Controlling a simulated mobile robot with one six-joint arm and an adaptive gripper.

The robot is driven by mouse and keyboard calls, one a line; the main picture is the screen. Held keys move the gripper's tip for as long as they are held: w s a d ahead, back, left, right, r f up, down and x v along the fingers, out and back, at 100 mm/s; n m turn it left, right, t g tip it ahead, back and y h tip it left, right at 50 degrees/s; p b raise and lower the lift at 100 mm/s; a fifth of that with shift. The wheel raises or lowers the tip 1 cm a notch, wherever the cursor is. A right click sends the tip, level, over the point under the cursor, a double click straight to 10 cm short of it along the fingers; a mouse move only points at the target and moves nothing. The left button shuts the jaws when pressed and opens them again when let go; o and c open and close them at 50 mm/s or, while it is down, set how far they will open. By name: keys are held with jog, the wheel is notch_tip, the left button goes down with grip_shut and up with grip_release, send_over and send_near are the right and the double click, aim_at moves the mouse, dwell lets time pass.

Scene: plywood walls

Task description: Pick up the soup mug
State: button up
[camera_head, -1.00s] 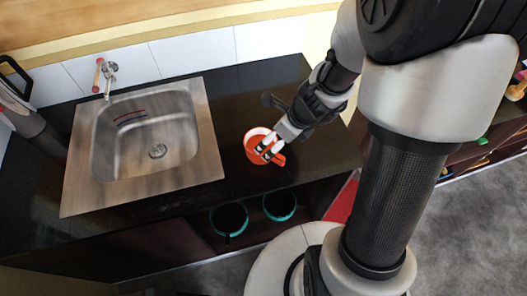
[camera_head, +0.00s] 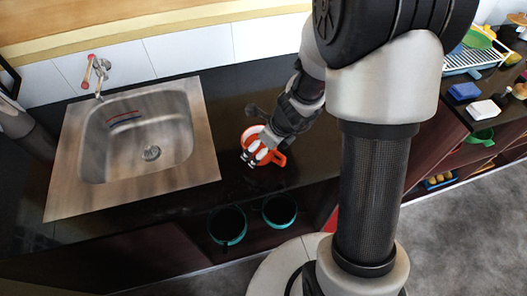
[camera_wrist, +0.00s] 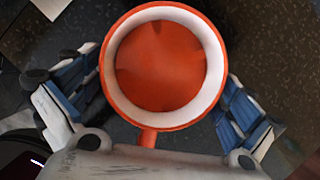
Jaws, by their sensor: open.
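The soup mug (camera_head: 275,158) is orange with a pale inner wall and stands on the black counter to the right of the sink. My gripper (camera_head: 253,156) is over it in the head view and hides part of it. In the wrist view the mug (camera_wrist: 164,127) sits between my two open fingers (camera_wrist: 160,100), its round mouth facing the camera. Its handle (camera_wrist: 148,138) points toward the gripper's palm. The inside looks orange-red.
A steel sink (camera_head: 205,150) with a tap (camera_head: 97,75) is on the left of the counter. Two teal-rimmed pots (camera_head: 228,243) (camera_head: 294,210) stand on the shelf below. A dish rack (camera_head: 470,62) and other items are at the far right.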

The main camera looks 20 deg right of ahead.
jog(key=shift+c, duration=0.2)
jog(key=shift+r, duration=0.1)
jog(key=c, duration=1.4)
jog(key=shift+r, duration=0.1)
